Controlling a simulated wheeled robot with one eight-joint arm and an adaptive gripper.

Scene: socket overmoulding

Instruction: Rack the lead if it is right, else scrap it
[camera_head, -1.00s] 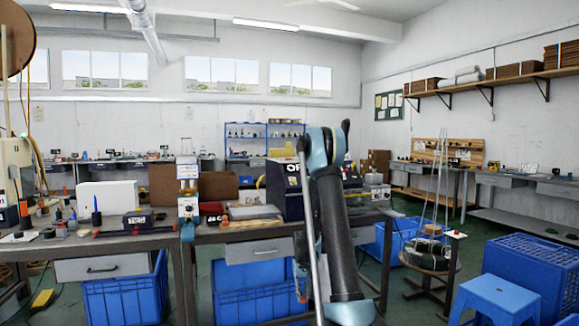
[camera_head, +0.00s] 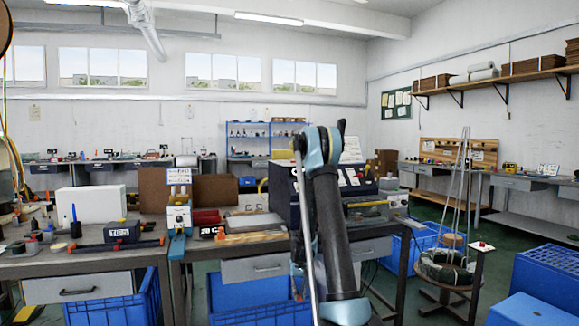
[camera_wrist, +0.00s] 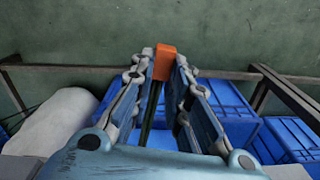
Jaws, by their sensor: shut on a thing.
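My gripper (camera_wrist: 163,68) shows in the wrist view, with both fingers closed on an orange block-shaped end piece (camera_wrist: 165,62). A thin dark cable (camera_wrist: 151,112) runs back from it between the fingers, so it looks like the lead. The rest of the lead is hidden, and its finer detail is too small to judge. In the head view my arm stands in front of the bench and the gripper does not show clearly. A round stand with tall rods (camera_head: 462,190) and coiled dark material is at the right; I cannot tell if it is the rack.
The workbench (camera_head: 75,262) carries a blue-and-white device (camera_head: 179,205), a box marked TIES (camera_head: 120,232) and a dark case (camera_head: 284,190). Blue crates (camera_head: 255,300) stand under it. A large blue crate (camera_head: 548,278) is at the right. Green floor shows between bench and stand.

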